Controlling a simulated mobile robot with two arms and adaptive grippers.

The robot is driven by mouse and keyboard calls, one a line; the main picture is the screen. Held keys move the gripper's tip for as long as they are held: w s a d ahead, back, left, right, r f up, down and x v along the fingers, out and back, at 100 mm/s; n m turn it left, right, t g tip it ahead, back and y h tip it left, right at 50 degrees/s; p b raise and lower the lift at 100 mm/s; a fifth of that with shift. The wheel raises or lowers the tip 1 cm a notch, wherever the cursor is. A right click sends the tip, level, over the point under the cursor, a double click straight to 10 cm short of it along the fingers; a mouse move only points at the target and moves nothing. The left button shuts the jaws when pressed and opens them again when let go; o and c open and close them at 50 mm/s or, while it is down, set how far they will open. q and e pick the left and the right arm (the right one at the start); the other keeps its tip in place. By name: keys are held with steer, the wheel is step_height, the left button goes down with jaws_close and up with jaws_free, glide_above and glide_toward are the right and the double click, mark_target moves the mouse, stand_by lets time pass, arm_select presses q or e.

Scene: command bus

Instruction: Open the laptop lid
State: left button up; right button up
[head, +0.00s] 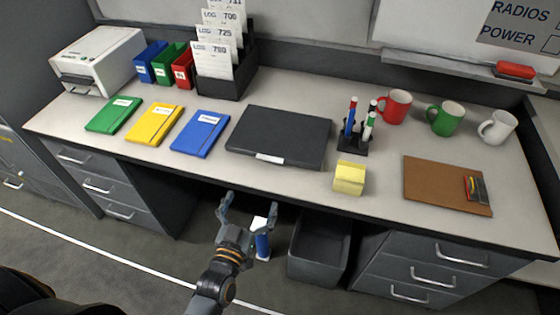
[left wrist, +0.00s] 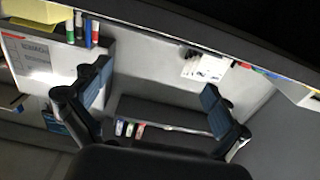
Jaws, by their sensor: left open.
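The laptop (head: 280,133) is a flat dark grey slab lying closed on the desk, left of the pen holder. A small white label or tab (head: 270,158) shows at its front edge. My left gripper (head: 250,206) is open and empty in front of the desk edge, below and nearer than the laptop, apart from it. Its two spread fingers also show in the left wrist view (left wrist: 157,80). I cannot clearly make out the laptop there. My right gripper is not in view.
A blue notebook (head: 200,133) lies left of the laptop. A yellow note block (head: 349,178) and a pen holder (head: 352,137) stand to its right. Mugs and a clipboard (head: 430,186) are farther right. A dark bin (head: 319,248) stands under the desk.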

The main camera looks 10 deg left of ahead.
mark_target(267, 172)
arm_select(q)
steer(key=w, duration=1.1)
steer(key=shift+w+d, duration=0.15)
steer(key=shift+w, duration=0.65)
